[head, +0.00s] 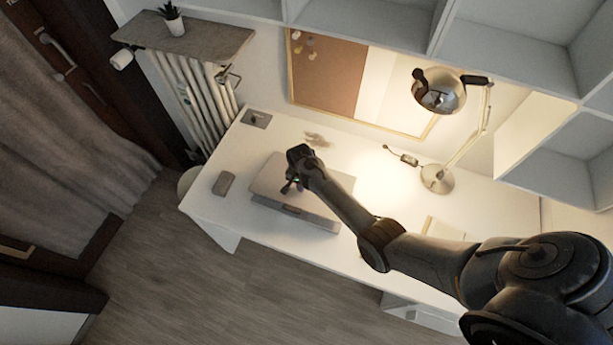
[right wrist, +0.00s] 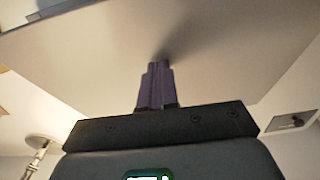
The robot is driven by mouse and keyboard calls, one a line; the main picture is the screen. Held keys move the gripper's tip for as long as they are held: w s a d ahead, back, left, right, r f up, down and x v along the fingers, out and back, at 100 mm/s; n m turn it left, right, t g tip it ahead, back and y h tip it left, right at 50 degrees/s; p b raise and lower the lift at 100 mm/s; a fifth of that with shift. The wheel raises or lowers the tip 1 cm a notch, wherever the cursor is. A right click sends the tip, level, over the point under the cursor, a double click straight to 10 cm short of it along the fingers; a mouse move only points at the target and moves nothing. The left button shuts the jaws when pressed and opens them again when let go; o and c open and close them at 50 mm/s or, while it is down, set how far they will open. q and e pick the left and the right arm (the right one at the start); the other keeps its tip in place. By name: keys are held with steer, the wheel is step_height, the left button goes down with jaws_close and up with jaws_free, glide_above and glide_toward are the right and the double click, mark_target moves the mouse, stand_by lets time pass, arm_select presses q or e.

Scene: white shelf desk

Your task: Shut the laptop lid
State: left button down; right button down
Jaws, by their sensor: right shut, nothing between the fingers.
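The grey laptop (head: 326,189) lies on the white desk, left of the middle in the head view. Its lid is low over the base, and a darker strip shows along the front edge. The exact lid angle is hard to tell. My right gripper (head: 289,187) is over the left part of the lid, pointing down. In the right wrist view its purple fingers (right wrist: 157,68) are together and empty, with their tips at the broad lid surface (right wrist: 230,60). A shadow lies beside the tips; contact cannot be told for sure. My left gripper is not in view.
A desk lamp (head: 437,180) stands at the back right of the desk (head: 215,209). A small grey device (head: 223,184) lies left of the laptop, and a dark-grey plate (head: 257,118) is at the far left corner. White shelves (head: 520,60) hang above.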

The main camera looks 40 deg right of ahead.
steer(key=shift+f+b, duration=1.65)
steer(key=shift+f, duration=0.7)
steer(key=shift+r, duration=0.2)
steer(key=shift+r+p, duration=0.8)
steer(key=shift+p, duration=0.2)
step_height(320, 180, up, 5)
steer(key=p, duration=0.5)
steer(key=shift+r+p, duration=0.1)
steer(key=shift+p, duration=0.2)
